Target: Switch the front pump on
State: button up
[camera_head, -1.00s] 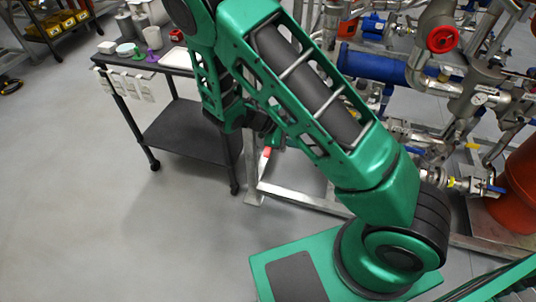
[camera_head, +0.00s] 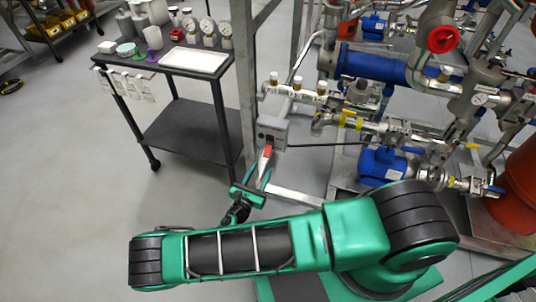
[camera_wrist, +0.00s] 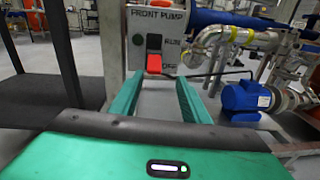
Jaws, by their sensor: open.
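The grey front pump box (camera_head: 272,131) is on a metal post beside the pipework. In the wrist view its panel (camera_wrist: 137,50) reads FRONT PUMP, with RUN above and OFF below. Its switch has a black upper part and a red handle (camera_wrist: 154,63) pointing down, at the OFF end. The red handle shows in the head view (camera_head: 267,151). My gripper (camera_head: 250,184) is just below and in front of the box. In the wrist view my gripper (camera_wrist: 157,80) is open and empty, its green fingers either side of the handle's line, apparently short of it.
A blue pump (camera_head: 383,165) and pipes with valves stand right of the box; a cable runs from the box toward them. A dark cart (camera_head: 185,75) with gauges and a tray stands to the left. Open floor lies front left.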

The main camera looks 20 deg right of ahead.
aim_at(267, 154)
jog(key=shift+n+t+y, duration=0.4)
jog(key=shift+n+t, duration=0.2)
jog(key=shift+n, duration=0.1)
jog(key=x, duration=0.6)
jog(key=f+x, duration=0.1)
jog(key=x, duration=0.3)
jog(key=shift+w+a, duration=0.2)
jog(key=shift+w, duration=0.05)
